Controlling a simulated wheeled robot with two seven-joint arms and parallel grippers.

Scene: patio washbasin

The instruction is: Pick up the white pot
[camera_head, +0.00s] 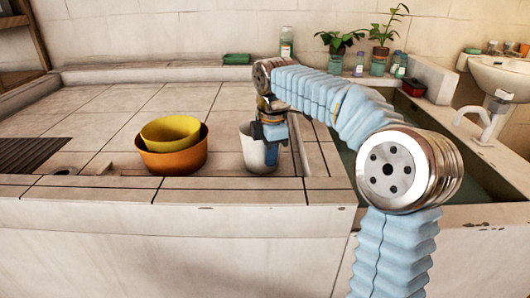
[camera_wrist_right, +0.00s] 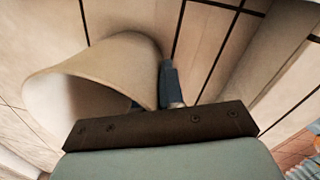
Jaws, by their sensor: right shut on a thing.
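The white pot (camera_head: 254,149) stands upright near the front edge of the tiled counter (camera_head: 95,110), to the right of the bowls. My right gripper (camera_head: 271,155) reaches down from above at the pot's right side. It is shut on the pot's wall, with a blue finger showing outside it. In the right wrist view the white pot (camera_wrist_right: 95,82) fills the left and middle, with a blue finger against its side. The other finger is mostly hidden by the pot and the gripper's dark plate. My left gripper is not in view.
A yellow bowl (camera_head: 170,132) sits inside an orange bowl (camera_head: 172,160) left of the pot. A sunken basin with a white tap (camera_head: 482,120) lies to the right. Potted plants (camera_head: 378,60) and bottles (camera_head: 286,43) line the back ledge. The counter behind the bowls is clear.

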